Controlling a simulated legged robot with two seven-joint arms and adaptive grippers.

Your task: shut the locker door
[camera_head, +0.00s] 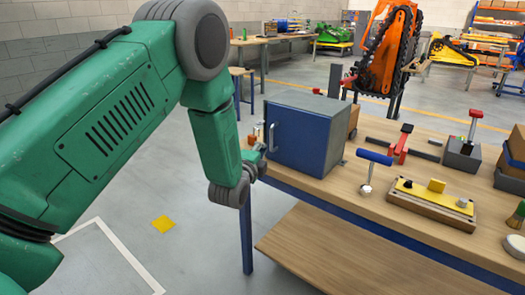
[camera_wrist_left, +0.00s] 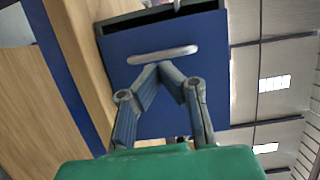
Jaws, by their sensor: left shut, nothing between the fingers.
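The locker is a grey box (camera_head: 312,108) on the wooden table, with a blue door (camera_head: 300,143) and a pale bar handle (camera_head: 271,137). In the left wrist view the blue door (camera_wrist_left: 205,85) fills the middle, with its handle (camera_wrist_left: 163,55) across it. A dark gap shows along the door's upper edge there, so the door looks ajar. My left gripper (camera_head: 261,150) is beside the door near the handle side. Its fingertips (camera_wrist_left: 172,67) are together and empty in front of the door, close to the handle; contact cannot be told. My right gripper is not in view.
The wooden table (camera_head: 350,205) also holds a blue-handled tool (camera_head: 374,158), a red clamp (camera_head: 402,145), a yellow-topped block (camera_head: 430,197) and a grey block with a red lever (camera_head: 463,152). A small orange-brown item (camera_head: 252,139) is near the gripper. Floor left of the table is open.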

